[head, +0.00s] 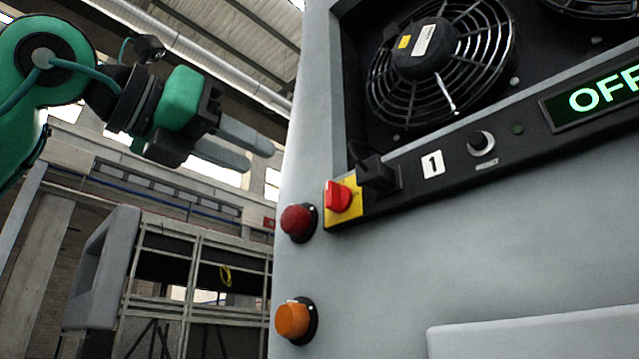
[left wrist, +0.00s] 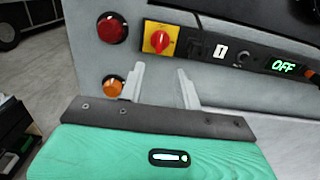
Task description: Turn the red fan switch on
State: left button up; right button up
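The red fan switch (head: 338,196) is a red rotary knob on a yellow plate, at the left end of a black panel strip. It also shows in the left wrist view (left wrist: 159,40), above and between my fingertips. My left gripper (head: 262,152) is at the upper left in the head view, short of the panel and apart from the switch. In the left wrist view its two fingers (left wrist: 161,70) are spread with nothing between them. The green display (head: 604,94) reads OFF. My right gripper is in neither view.
A red lamp (head: 297,221) sits just left of the switch, and an orange lamp (head: 294,320) is below it. A black block (head: 377,175) juts out right of the switch. A small knob (head: 481,142) and a caged fan (head: 440,60) are farther right.

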aim_at(327, 191)
pick_arm(q)
jog(key=p+x, duration=0.5)
jog(key=x, duration=0.6)
jog(key=shift+w+d+p, duration=0.15)
jog(key=shift+d+p, duration=0.05)
jog(key=shift+p, duration=0.1)
jog(key=shift+x, duration=0.8)
jog(key=shift+f, duration=0.1)
grip_shut()
